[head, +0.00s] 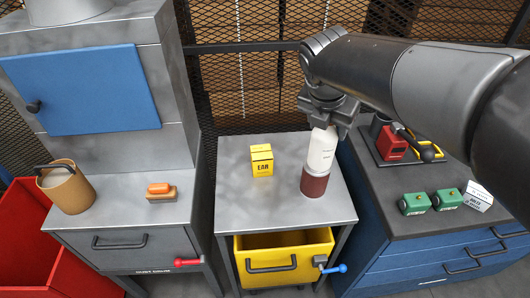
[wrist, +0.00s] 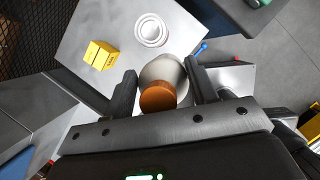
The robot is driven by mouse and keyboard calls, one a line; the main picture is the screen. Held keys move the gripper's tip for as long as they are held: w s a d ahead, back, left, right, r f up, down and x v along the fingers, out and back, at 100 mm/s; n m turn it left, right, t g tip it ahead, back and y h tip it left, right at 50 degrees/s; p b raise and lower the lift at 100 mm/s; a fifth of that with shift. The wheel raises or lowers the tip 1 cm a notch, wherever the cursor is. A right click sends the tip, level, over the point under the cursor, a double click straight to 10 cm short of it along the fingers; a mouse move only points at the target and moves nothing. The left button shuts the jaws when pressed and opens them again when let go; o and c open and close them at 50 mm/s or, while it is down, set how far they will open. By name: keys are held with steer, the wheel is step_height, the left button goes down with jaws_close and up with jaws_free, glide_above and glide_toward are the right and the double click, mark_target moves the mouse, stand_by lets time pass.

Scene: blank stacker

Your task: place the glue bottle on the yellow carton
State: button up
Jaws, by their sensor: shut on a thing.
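My gripper (head: 327,122) is shut on the glue bottle (head: 322,149), a white bottle held upright over the right part of the middle table. In the wrist view my gripper (wrist: 162,70) has the bottle between its fingers, with the orange-brown cap (wrist: 158,97) towards the camera. The cap is hidden in the head view. The yellow carton (head: 262,162) stands on the same table, left of the bottle. It also shows in the wrist view (wrist: 101,55), up and left of the bottle, apart from the gripper.
A dark red can (head: 314,184) with a pale round top (wrist: 150,30) stands on the table; in the head view the bottle overlaps it. The grey tabletop (head: 236,200) is clear around the carton. A yellow drawer (head: 285,262) is below. Green boxes (head: 415,203) sit on the right bench.

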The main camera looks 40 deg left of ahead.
step_height(320, 180, up, 3)
steer(key=shift+f, duration=0.1)
steer(key=w+a+n+y, duration=0.1)
steer(key=w+a+n, duration=0.2)
steer(key=w+a, duration=0.7)
steer(key=s+a+f, duration=0.3)
steer(key=a+f, duration=0.3)
steer(key=f, duration=0.2)
steer(key=s+a+f, duration=0.3)
steer(key=a+f, duration=0.3)
steer(key=f, duration=0.2)
steer(key=shift+a, duration=0.15)
steer(key=shift+f, duration=0.2)
steer(key=o, duration=1.6)
